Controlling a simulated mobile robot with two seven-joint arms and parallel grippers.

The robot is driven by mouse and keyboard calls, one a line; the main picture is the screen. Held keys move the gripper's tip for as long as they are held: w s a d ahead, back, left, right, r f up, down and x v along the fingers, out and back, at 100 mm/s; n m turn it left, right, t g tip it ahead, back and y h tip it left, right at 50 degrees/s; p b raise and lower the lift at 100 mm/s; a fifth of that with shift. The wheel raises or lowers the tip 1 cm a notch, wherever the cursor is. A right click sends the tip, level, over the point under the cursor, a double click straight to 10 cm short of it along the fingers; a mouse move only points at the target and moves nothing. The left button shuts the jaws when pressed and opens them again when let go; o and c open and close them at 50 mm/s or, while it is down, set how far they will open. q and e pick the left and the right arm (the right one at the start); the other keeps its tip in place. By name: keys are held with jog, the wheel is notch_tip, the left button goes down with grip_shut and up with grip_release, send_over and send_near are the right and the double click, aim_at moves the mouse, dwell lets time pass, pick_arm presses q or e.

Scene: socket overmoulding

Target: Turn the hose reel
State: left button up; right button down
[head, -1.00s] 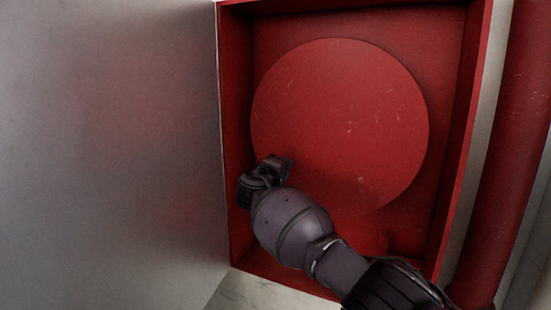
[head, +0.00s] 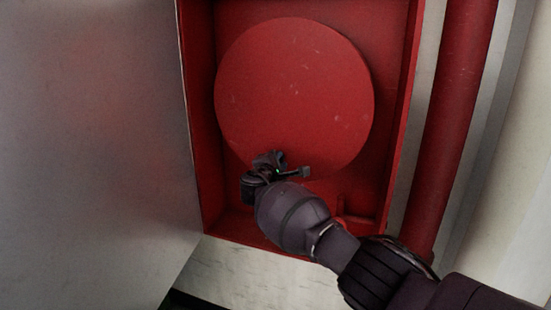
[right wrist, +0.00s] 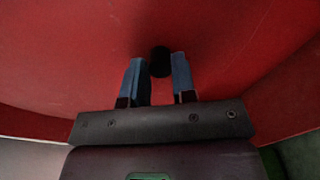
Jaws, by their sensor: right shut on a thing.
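The hose reel (head: 295,90) is a large round red disc with small scuffs, set inside a red cabinet. My right gripper (head: 282,163) is at the lower edge of the disc, a little left of its middle. In the right wrist view the two blue-grey fingers (right wrist: 158,78) point at the red disc face (right wrist: 70,50). A short black knob (right wrist: 160,58) on the disc stands between the fingers, and the gripper is shut on it. In the head view the knob is hidden by the gripper. My left gripper is not in view.
The red cabinet (head: 398,130) has side walls close around the reel. A large grey door panel (head: 90,130) stands open at the left. A thick red pipe (head: 455,120) runs down the right side. A pale wall strip (head: 235,270) lies below the cabinet.

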jog(key=shift+s+d+f, duration=0.15)
jog(key=shift+d+f, duration=0.1)
jog(key=shift+d, duration=0.15)
jog(key=c, duration=0.9)
grip_release()
jog(key=shift+r, duration=0.15)
jog(key=shift+p+v, duration=0.35)
jog(key=shift+v, duration=5)
